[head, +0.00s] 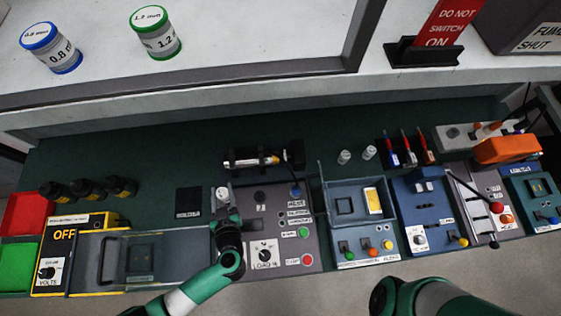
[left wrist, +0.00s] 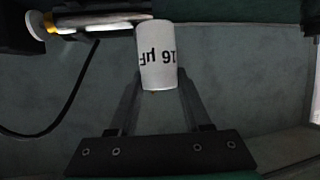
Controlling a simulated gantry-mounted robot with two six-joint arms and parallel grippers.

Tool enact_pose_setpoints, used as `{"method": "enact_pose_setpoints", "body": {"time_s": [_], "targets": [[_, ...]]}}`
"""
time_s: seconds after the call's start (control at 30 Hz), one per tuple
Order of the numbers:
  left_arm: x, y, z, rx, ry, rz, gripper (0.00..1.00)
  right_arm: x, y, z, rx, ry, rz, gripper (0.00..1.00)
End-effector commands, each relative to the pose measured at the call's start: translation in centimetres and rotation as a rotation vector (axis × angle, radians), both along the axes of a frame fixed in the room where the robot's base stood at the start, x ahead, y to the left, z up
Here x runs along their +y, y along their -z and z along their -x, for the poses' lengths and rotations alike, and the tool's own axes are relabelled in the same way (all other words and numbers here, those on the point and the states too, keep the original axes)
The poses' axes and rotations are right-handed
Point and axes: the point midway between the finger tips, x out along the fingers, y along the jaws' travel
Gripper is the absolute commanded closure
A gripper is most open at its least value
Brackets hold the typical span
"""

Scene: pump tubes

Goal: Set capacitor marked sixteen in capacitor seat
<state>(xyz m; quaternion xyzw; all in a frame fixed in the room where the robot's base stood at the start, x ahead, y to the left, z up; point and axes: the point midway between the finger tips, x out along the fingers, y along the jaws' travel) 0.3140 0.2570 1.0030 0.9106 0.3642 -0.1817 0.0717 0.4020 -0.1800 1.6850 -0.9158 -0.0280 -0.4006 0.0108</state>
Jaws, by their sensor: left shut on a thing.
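The white capacitor (left wrist: 158,55) reads "16 µF", upside down in the left wrist view. My left gripper (left wrist: 155,85) is shut on it, one finger on each side. In the head view the capacitor (head: 222,193) shows as a small white shape at the tip of my left gripper (head: 224,208), over the left edge of the grey "LOAD" panel. A dark round spot (head: 259,196) lies on that panel, right of the gripper; I cannot tell whether it is the capacitor seat. My right arm enters at the bottom, but its gripper does not show.
The grey panel (head: 283,225) carries a dial and buttons. Two small pale cylinders (head: 344,157) stand farther right. A clear-lidded box (head: 180,253) is at left, a blue-grey open box (head: 325,205) at right. Green bench (head: 150,165) is clear behind.

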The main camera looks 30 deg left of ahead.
Motion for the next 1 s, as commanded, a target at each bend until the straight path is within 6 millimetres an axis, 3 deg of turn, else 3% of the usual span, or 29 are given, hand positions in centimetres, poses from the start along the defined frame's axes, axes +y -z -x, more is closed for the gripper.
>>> {"method": "enact_pose_setpoints", "body": {"time_s": [0.03,0.53,0.93,1.0], "targets": [[0.1,0.8,0.1,0.000,-0.003,-0.002,1.00,0.0,0.6,0.0,-0.001,0.000,0.000,0.00],[0.8,0.9,0.2,0.000,-0.009,-0.003,1.00,0.0,0.6,0.0,-0.002,0.000,0.000,0.00],[9.4,5.1,0.8,0.000,-0.018,-0.001,1.00,0.0,3.4,0.0,-0.001,0.000,0.000,0.00],[10.8,7.2,0.8,0.001,-0.016,-0.002,1.00,0.0,5.1,0.0,-0.002,0.000,0.000,0.00]]}}
